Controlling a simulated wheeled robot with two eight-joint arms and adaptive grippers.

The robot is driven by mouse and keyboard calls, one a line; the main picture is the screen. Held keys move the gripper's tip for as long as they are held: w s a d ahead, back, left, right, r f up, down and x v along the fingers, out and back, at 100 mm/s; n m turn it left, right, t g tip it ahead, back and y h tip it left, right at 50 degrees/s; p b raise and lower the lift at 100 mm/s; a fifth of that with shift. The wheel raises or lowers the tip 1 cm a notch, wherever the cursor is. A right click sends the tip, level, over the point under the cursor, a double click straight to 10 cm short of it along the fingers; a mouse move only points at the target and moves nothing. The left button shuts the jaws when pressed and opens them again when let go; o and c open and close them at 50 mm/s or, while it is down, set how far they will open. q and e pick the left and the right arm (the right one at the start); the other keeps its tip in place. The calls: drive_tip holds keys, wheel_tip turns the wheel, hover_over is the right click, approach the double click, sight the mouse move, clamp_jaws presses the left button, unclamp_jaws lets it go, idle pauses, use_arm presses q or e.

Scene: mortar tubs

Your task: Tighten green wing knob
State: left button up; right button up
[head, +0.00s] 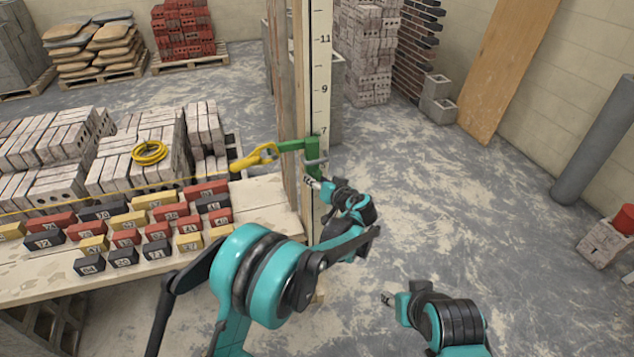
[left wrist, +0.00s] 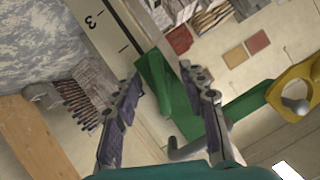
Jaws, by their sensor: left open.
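A green clamp (head: 300,146) sits on the tall marked post (head: 320,85) and has a short grey bar (head: 316,161) at its right end. In the left wrist view the green clamp (left wrist: 245,105) has a green end piece (left wrist: 155,82) lying in line with the space between my fingers. A yellow piece (head: 252,158) is at the clamp's left end. My left gripper (head: 308,181) is open just below the grey bar; its fingers also show in the left wrist view (left wrist: 163,80). My right gripper (head: 386,298) is low over the floor, its fingers too small to judge.
A table (head: 265,200) at the left bears several numbered blocks (head: 125,238), pale bricks (head: 45,150) and a yellow coil (head: 150,152). Open floor (head: 460,220) lies to the right, with a grey pipe (head: 600,140) beyond.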

use_arm(q)
clamp_jaws()
idle(0.3)
drive_tip(key=m+y+b, duration=0.2)
drive_tip(key=m+y, duration=0.1)
drive_tip(key=m, duration=0.1)
drive_tip(key=shift+f+m, duration=0.1)
drive_tip(key=shift+m, duration=0.3)
drive_tip(key=m+y+b, duration=0.1)
drive_tip(key=m, duration=0.1)
drive_tip(key=shift+m+t+y, duration=0.3)
drive_tip(key=shift+m, duration=0.1)
drive_tip(key=shift+m+t+y+b, duration=0.4)
drive_tip(key=shift+m+t+b, duration=0.15)
drive_tip(key=shift+m, duration=0.75)
